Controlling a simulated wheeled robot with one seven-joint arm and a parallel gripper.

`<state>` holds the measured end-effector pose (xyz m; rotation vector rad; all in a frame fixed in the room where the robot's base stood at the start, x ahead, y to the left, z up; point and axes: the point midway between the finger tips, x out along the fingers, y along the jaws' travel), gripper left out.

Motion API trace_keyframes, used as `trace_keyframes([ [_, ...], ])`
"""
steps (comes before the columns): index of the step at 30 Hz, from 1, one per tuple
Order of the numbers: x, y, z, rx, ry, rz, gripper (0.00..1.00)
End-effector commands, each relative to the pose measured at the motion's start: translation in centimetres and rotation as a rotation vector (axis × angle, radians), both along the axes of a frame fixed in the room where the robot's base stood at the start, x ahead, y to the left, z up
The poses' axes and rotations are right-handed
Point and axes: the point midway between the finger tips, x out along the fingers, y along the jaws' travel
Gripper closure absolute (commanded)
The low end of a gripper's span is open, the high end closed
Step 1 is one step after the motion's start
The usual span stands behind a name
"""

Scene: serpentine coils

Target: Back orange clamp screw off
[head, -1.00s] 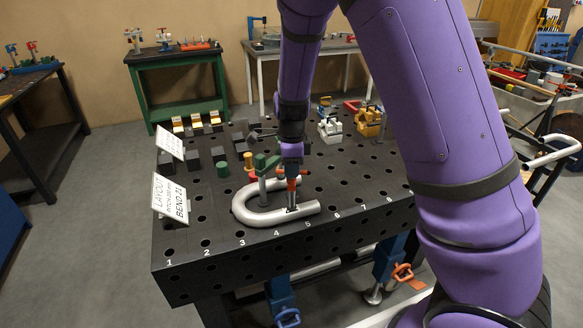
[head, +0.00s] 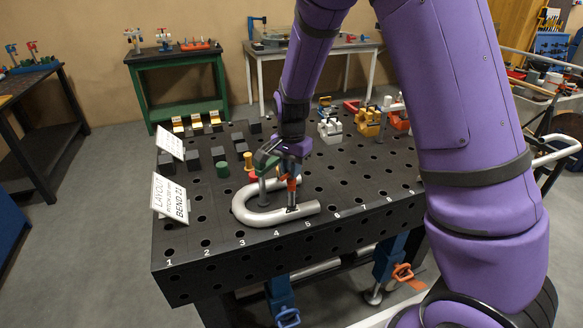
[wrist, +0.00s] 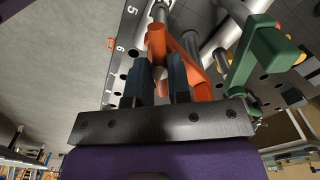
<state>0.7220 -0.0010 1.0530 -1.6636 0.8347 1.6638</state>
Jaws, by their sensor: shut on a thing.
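The orange clamp screw (head: 292,183) stands over the near leg of the U-shaped grey pipe (head: 268,219) at the table's front. It also shows in the wrist view (wrist: 157,42), with an orange bar slanting down to the right. My gripper (head: 288,166) is at the top of the screw. In the wrist view the two dark fingers (wrist: 162,82) are closed in around the orange part, and their exact contact is partly hidden. A green clamp arm (wrist: 268,55) is to the right in the wrist view.
The black perforated table (head: 330,235) has numbered front holes. White layout cards (head: 170,197) stand at its left edge. White and yellow clamps (head: 368,122) stand at the back right. The front right is clear.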

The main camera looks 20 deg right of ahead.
Motion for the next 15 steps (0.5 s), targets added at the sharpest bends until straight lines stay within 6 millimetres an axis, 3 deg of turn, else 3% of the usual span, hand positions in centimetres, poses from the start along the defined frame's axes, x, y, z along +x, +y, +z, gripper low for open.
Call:
trace_keyframes([
  [15, 0.08, -0.07, 0.04, 0.0, -0.001, 0.489, 1.0],
])
